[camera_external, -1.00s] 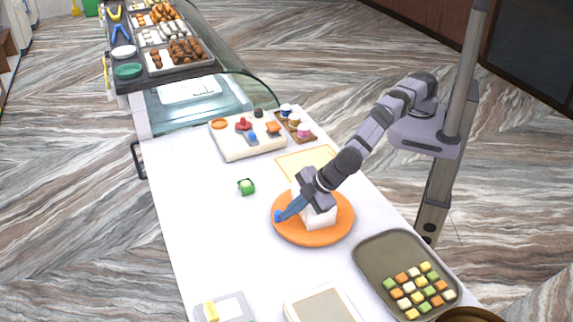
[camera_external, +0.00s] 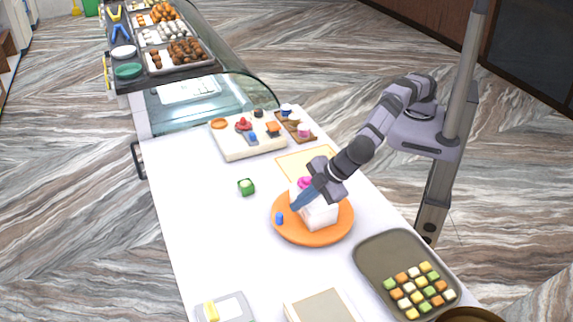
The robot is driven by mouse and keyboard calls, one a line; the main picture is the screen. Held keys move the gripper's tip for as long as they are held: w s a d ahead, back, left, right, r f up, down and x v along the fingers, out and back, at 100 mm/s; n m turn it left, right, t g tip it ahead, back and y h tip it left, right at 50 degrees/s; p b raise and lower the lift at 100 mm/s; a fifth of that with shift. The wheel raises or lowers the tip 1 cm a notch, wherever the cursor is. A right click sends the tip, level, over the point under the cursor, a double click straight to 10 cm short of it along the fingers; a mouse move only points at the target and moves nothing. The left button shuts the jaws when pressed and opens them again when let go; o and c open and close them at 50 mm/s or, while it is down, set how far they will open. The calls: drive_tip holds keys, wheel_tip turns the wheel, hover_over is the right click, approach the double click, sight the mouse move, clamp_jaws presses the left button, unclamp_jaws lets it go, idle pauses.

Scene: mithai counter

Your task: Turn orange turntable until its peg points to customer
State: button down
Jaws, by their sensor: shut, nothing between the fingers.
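The orange turntable (camera_external: 330,235) lies flat on the white counter. Its small blue peg (camera_external: 279,218) stands near the rim at the left of the disc. A white box (camera_external: 319,213) with a pink top piece (camera_external: 305,182) sits on the disc. My gripper (camera_external: 294,207) is shut and empty, with its blue fingers above the disc beside the box, to the upper right of the peg and apart from it. The gripper hides part of the box. I cannot tell whether the fingers touch the box.
A tray of colored cubes (camera_external: 372,250) lies at the lower right. A white board with small items (camera_external: 235,154) and a yellow-outlined mat (camera_external: 290,163) lie behind. The counter's left middle is clear.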

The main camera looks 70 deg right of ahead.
drive_tip(key=shift+v, duration=2.65)
drive_tip(key=shift+m+g+h, duration=0.3)
drive_tip(key=shift+m+h, duration=0.1)
drive_tip(key=shift+h, duration=0.1)
drive_tip(key=w+d, duration=0.5)
drive_tip(key=w, duration=0.1)
drive_tip(key=shift+d, duration=0.35)
drive_tip(key=w+d+f+m+g+h, duration=0.1)
drive_tip(key=w+d+m+g, duration=0.2)
drive_tip(key=d, duration=1.5)
drive_tip(key=w+d+f+m+g+h, duration=0.15)
drive_tip(key=w+d, duration=0.45)
drive_tip(key=d, duration=1.1)
drive_tip(key=s+d+f+m+g+y, duration=0.1)
drive_tip(key=s+d+f+m, duration=0.1)
drive_tip(key=s+d, duration=0.6)
drive_tip(key=s+d+f+m+g+y, duration=0.1)
drive_tip(key=s+d+m, duration=0.3)
drive_tip(key=s+d, duration=0.5)
drive_tip(key=shift+d+f, duration=0.8)
drive_tip(key=shift+d, duration=0.35)
